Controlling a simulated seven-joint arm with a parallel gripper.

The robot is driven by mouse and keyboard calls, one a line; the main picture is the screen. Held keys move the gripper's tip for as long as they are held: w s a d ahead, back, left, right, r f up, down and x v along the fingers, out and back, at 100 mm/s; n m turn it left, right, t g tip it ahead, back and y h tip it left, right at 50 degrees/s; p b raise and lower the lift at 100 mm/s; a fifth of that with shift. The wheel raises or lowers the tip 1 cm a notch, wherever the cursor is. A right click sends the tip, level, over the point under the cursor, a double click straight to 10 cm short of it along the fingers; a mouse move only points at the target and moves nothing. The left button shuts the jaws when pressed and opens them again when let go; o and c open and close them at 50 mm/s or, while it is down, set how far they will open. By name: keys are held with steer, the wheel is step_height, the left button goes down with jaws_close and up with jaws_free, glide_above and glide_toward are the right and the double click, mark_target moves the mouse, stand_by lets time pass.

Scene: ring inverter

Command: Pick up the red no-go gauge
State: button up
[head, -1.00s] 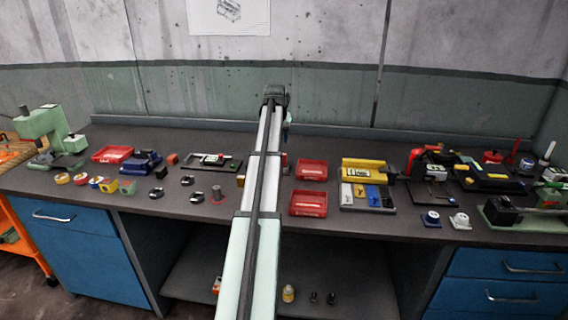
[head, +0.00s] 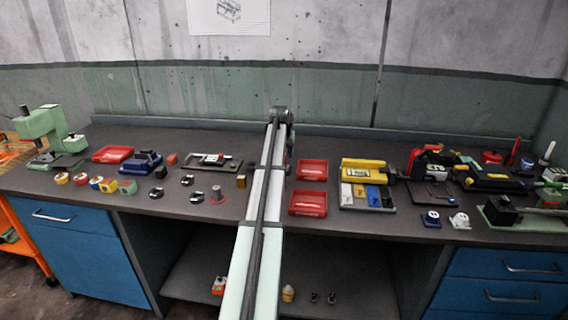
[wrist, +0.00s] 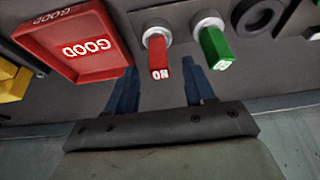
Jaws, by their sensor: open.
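The red no-go gauge (wrist: 158,58) shows in the wrist view as a red block marked "NO" with a pale round collar. My gripper (wrist: 160,68) is open, its two blue fingers apart on either side of the red block's end. I cannot tell how far above or below it they are. A green gauge (wrist: 215,47) of similar form lies just right of it, outside the right finger. In the head view my own arm hides the gauges and the fingers.
A red tray marked "GOOD" (wrist: 75,45) is close to the left finger. It appears to be the rear red tray (head: 312,170), with another red tray (head: 308,204) in front. A dark ring (wrist: 258,16) lies beyond the green gauge. A brass block (head: 241,181) stands left of my arm.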

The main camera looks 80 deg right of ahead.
steer(key=x, duration=0.4)
steer(key=shift+d+f, duration=0.1)
steer(key=shift+d, duration=0.2)
jaws_close()
